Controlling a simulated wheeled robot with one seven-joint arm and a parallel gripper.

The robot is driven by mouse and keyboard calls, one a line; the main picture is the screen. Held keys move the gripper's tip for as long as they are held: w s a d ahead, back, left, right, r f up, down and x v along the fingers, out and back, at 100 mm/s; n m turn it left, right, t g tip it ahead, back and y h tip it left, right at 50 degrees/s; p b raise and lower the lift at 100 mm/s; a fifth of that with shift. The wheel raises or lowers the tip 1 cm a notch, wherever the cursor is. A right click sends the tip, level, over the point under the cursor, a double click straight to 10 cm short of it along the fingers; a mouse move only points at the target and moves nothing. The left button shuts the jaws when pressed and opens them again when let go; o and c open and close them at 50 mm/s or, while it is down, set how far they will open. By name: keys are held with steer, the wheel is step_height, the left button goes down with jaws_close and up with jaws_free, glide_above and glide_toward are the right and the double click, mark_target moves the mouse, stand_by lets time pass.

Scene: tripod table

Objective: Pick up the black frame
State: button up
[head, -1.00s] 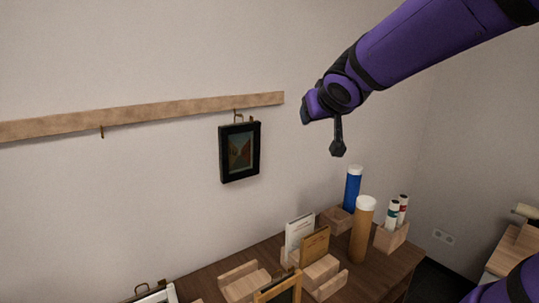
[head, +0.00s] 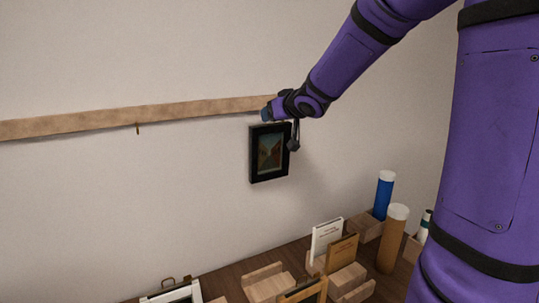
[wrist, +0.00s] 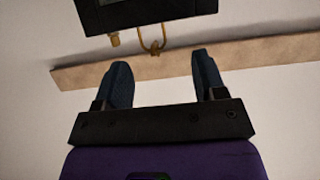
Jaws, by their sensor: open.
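The black frame (head: 268,153), with a small dark picture in it, hangs against the wall just below the wooden rail. In the wrist view its black edge (wrist: 150,14) shows at the top, with a brass loop (wrist: 154,42) at that edge, close to the rail. My gripper (head: 268,112) is at the top edge of the frame, near the rail. In the wrist view my gripper (wrist: 162,60) is open, with two dark fingers apart and nothing clearly between them. In the head view the gripper's wrist hides the loop.
The wooden rail (head: 130,120) runs along the wall, with an empty hook (head: 137,129) at left.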

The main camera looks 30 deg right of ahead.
steer(key=shift+d+r+x, duration=0.1)
steer(key=shift+d+x, duration=0.05)
steer(key=shift+x, duration=0.75)
steer(key=shift+d+r+x, duration=0.1)
steer(key=shift+x, duration=0.75)
steer(key=shift+d+r+x, duration=0.1)
steer(key=shift+d+x, duration=0.05)
steer(key=shift+x, duration=0.75)
steer(key=shift+c, duration=0.2)
jaws_close()
